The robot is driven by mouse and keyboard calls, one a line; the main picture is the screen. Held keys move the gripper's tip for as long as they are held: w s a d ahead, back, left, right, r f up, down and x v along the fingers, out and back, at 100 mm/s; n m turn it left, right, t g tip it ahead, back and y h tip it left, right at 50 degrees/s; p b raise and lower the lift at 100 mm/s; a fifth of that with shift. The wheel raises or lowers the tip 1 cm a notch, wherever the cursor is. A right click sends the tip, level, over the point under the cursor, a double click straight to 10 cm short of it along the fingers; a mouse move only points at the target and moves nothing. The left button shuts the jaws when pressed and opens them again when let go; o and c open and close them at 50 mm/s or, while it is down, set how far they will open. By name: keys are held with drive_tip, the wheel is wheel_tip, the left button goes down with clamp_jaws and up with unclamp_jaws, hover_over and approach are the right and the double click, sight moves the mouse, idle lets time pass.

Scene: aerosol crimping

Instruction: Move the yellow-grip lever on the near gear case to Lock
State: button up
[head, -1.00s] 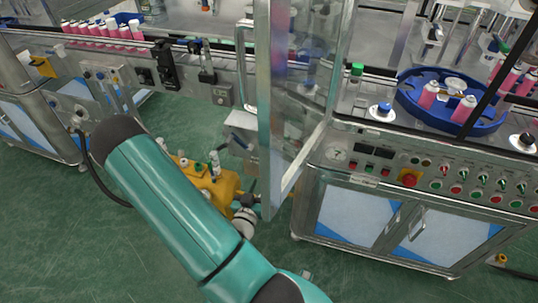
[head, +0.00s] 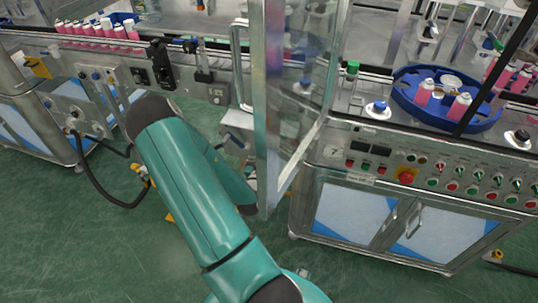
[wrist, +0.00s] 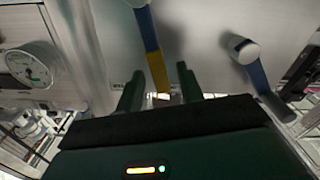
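In the wrist view, the yellow-grip lever (wrist: 157,70) has a pale hub at the top edge, a blue arm and a yellow grip pointing down in the picture. My gripper (wrist: 161,82) is open, with one dark green finger on each side of the grip's lower end. A gap shows on both sides, and I cannot tell whether either finger touches it. A second lever (wrist: 262,80), blue with a pale round hub, is to the right. In the head view my teal arm hides my gripper and the yellow-grip lever. No Lock marking is readable.
A round gauge (wrist: 30,65) is at left in the wrist view. In the head view, a glass door (head: 290,110) on a metal frame stands right of my arm. The control cabinet (head: 400,215) is beyond it. Green floor (head: 90,250) is open at lower left.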

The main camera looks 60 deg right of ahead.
clamp_jaws()
drive_tip(key=shift+w+a+f+n, duration=0.1)
drive_tip(key=shift+w+f+n, duration=0.2)
drive_tip(key=shift+w+n, duration=0.35)
drive_tip(key=shift+w+a+f+n, duration=0.1)
drive_tip(key=shift+w+f+n, duration=0.2)
drive_tip(key=shift+n, duration=0.65)
drive_tip(key=shift+w, duration=0.1)
unclamp_jaws()
drive_tip(key=shift+r, duration=0.1)
drive_tip(key=s+a, duration=0.2)
drive_tip(key=a, duration=1.1)
drive_tip(key=shift+a, duration=0.3)
